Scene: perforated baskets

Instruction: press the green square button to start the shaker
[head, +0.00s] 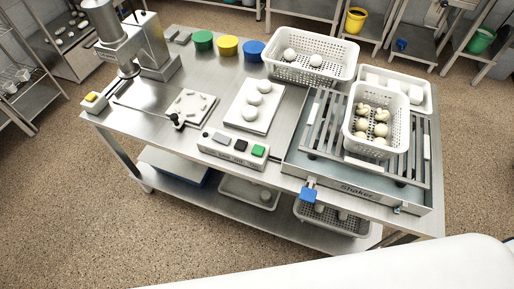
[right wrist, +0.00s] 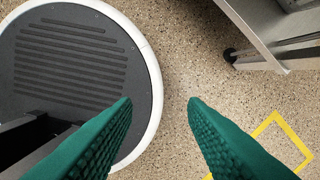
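The green square button (head: 258,151) is at the right end of a pale control box (head: 233,149) on the table's front edge. A black button (head: 240,146) and a grey one (head: 221,138) sit to its left. The shaker (head: 357,190) is a grey slatted frame right of the box, with a white perforated basket (head: 348,131) of pale lumps on it. My right gripper (right wrist: 160,101) shows in the right wrist view with green fingers apart and nothing between them, above the floor. Neither gripper shows in the head view.
The steel table (head: 190,140) carries another white basket (head: 273,63), a white board (head: 236,118) with round pieces, and a press machine (head: 156,50) at left. A table leg and caster (right wrist: 230,55) stand at upper right in the wrist view.

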